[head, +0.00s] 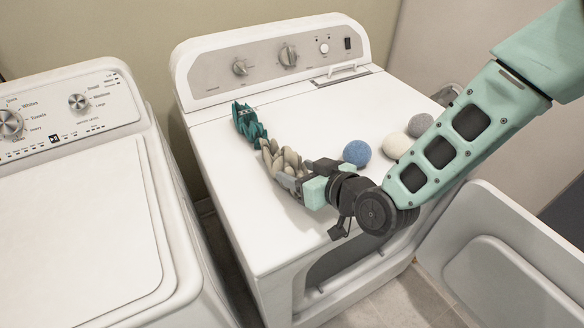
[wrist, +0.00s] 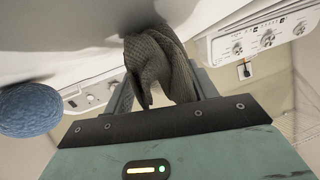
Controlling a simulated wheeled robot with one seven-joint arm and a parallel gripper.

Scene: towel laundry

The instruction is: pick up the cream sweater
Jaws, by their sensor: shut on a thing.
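The cream sweater (head: 281,160) shows as a beige, folded bundle on top of the dryer in the head view. In the wrist view it is a greyish-tan knitted cloth (wrist: 158,62) between my fingers. My gripper (head: 291,182) reaches in low from the right and is shut on the near end of the sweater. In the wrist view my gripper (wrist: 162,88) has a finger on each side of the cloth. The fingers hide part of the sweater, and I cannot tell whether it is clear of the dryer top.
A teal folded cloth (head: 249,124) lies just behind the sweater. A blue ball (head: 357,152), a cream ball (head: 397,146) and a grey ball (head: 420,125) sit to the right on the dryer (head: 225,205). The dryer door (head: 505,240) hangs open; a washer (head: 80,215) stands left.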

